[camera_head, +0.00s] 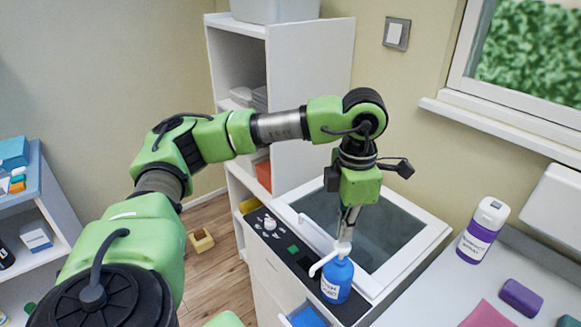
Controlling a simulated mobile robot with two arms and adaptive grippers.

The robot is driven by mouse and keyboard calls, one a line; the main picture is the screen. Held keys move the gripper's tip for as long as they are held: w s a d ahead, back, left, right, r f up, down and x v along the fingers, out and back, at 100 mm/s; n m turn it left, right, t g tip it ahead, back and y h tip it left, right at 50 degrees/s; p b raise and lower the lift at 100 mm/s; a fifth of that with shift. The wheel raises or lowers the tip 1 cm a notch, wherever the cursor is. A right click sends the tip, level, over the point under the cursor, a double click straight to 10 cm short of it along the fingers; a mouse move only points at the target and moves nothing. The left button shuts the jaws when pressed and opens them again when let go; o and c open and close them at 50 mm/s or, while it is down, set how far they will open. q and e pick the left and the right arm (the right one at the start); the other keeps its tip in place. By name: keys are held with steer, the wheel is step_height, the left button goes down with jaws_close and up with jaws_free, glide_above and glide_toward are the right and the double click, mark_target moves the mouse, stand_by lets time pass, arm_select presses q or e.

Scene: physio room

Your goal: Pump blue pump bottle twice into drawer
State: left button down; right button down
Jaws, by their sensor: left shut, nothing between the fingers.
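A drawer (290,305) shows partly at the bottom, below the spout, with something blue inside. My right gripper is not in view.
A dark control strip (282,243) runs along the cabinet's front edge. A tall white shelf (300,110) stands behind my arm.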

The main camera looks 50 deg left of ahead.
mark_target(343, 245)
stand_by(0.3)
arm_select(q)
steer(key=shift+f+b, duration=1.55)
steer(key=shift+f, duration=0.15)
steer(key=shift+r, duration=0.1)
steer(key=shift+r+p, duration=0.95)
steer(key=shift+r, duration=0.7)
step_height(343, 245, up, 6)
steer(key=p, duration=0.3)
steer(key=shift+p, duration=0.35)
